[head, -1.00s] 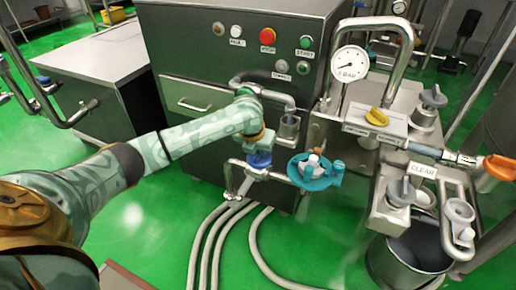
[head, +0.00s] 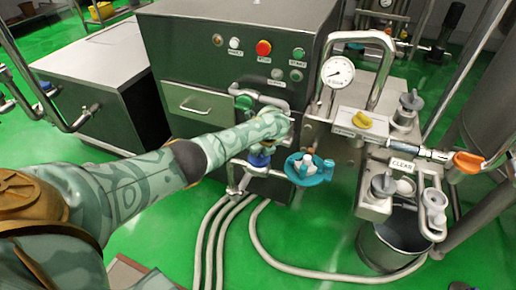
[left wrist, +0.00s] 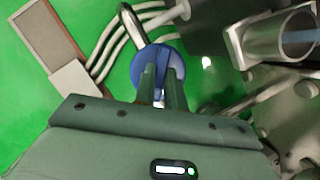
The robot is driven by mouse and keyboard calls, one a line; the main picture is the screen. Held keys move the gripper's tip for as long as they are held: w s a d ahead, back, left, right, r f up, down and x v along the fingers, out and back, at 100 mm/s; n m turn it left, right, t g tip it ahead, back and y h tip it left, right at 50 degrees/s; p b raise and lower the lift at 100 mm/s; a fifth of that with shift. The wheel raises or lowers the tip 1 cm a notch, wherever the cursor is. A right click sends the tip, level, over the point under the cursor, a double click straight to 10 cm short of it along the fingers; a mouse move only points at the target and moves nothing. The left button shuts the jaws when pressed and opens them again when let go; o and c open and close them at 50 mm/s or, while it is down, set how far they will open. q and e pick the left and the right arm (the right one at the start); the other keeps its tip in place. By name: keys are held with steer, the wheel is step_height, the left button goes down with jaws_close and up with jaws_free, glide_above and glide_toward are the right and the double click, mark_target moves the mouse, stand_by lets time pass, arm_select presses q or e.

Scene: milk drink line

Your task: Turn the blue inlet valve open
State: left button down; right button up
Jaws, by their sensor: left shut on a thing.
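The blue inlet valve (head: 260,160) sits on the pipe at the front of the dark cabinet, mostly below my left forearm in the head view. In the left wrist view its round blue handle (left wrist: 139,69) lies straight ahead. My left gripper (left wrist: 162,76) has its two dark green fingers shut on the handle, with part of the blue disc showing on both sides. In the head view my arm hides most of this grip. I cannot tell how far the valve is turned. My right gripper is in neither view.
A teal handwheel (head: 308,171) stands close to the right of the valve. A pressure gauge (head: 338,72), a yellow knob (head: 364,122), an orange handle (head: 468,162) and a steel bucket (head: 392,247) are farther right. Grey hoses (head: 252,232) run over the green floor below.

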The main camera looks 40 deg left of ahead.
arm_select(q)
steer(key=shift+d+f+n+g, duration=0.15)
steer(key=shift+n+g, duration=0.25)
steer(key=shift+n, duration=0.5)
steer(key=shift+n+g+b, duration=0.3)
steer(key=shift+n+b, duration=0.2)
steer(key=shift+n, duration=0.5)
steer(key=n+g+b, duration=0.1)
steer(key=n+b, duration=0.1)
steer(key=n, duration=0.1)
steer(key=shift+w+f, duration=0.1)
steer(key=shift+n+g, duration=0.4)
steer(key=shift+n, duration=0.2)
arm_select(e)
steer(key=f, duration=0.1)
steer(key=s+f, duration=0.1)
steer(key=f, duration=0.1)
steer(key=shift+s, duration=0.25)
arm_select(q)
steer(key=shift+b, duration=0.3)
steer(key=c, duration=1.5)
jaws_free()
steer(key=shift+o, duration=0.2)
steer(key=shift+w+r, duration=0.1)
steer(key=shift+r, duration=0.1)
steer(key=shift+r, duration=0.1)
